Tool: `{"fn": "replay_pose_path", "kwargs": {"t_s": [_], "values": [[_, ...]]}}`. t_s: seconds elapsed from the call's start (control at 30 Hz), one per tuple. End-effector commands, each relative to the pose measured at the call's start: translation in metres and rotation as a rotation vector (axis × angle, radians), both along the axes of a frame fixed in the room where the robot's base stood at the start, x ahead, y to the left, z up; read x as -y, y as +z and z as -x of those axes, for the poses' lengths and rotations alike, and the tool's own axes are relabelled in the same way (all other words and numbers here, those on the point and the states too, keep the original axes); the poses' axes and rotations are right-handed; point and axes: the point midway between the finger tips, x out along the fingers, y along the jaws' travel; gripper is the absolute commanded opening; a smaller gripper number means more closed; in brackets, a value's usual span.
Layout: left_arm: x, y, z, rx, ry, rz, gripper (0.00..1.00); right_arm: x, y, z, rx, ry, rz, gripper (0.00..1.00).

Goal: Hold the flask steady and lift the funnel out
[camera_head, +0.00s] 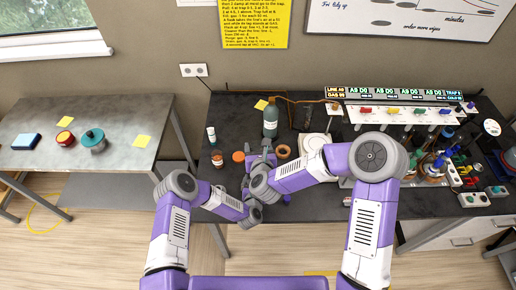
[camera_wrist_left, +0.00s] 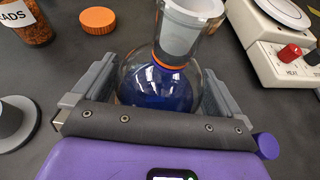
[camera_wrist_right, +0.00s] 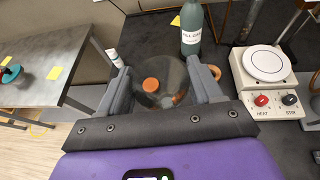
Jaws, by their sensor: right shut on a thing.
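The flask (camera_wrist_left: 150,85) is round clear glass with deep blue in its lower part and an orange ring round its neck. In the left wrist view it stands between the fingers of my left gripper (camera_wrist_left: 160,85), close to both; I cannot tell whether they press on it. A frosted piece with a pale rim rises above the ring. In the right wrist view my right gripper (camera_wrist_right: 160,85) is shut on a clear, round glass thing that looks like the funnel (camera_wrist_right: 165,72). Whether its stem is inside the neck is hidden. In the head view my arms hide most of both.
A hotplate (camera_wrist_right: 265,65) stands to the right, with a green bottle (camera_head: 270,122) behind. An orange lid (camera_wrist_left: 98,20) and a jar of beads (camera_wrist_left: 28,25) lie near the flask. A crowded rack (camera_head: 405,110) fills the right of the dark bench. A side table (camera_head: 70,165) stands at left.

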Motion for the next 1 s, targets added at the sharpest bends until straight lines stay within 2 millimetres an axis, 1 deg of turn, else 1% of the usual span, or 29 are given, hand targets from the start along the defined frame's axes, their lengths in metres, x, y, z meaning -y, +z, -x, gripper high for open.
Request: {"fn": "replay_pose_path", "kwargs": {"t_s": [0.17,0.27,0.37,0.6,0.8,0.9,1.0], "values": [[0.0,0.0,0.002,-0.001,0.0,0.0,1.0,0.0,0.0,0.0,0.0,0.0,0.0,0.35],[-0.002,0.003,0.008,-0.002,0.0,0.0,1.0,0.0,0.0,0.0,0.001,0.0,0.0,0.35],[-0.003,0.008,0.02,-0.003,0.0,0.002,1.0,0.0,0.0,0.0,0.001,0.0,0.0,0.35],[-0.01,0.025,0.062,-0.004,0.0,0.002,1.0,0.0,0.0,0.0,0.001,0.0,0.0,0.35],[-0.015,0.038,0.092,-0.002,0.0,0.002,1.0,0.0,0.0,0.0,0.001,0.0,0.0,0.35],[-0.016,0.042,0.102,-0.002,0.0,0.001,1.0,0.0,0.0,0.0,0.001,0.0,0.0,0.35],[-0.017,0.045,0.108,0.0,0.0,0.0,1.0,0.0,0.0,0.0,0.001,0.0,0.0,0.35]]}}
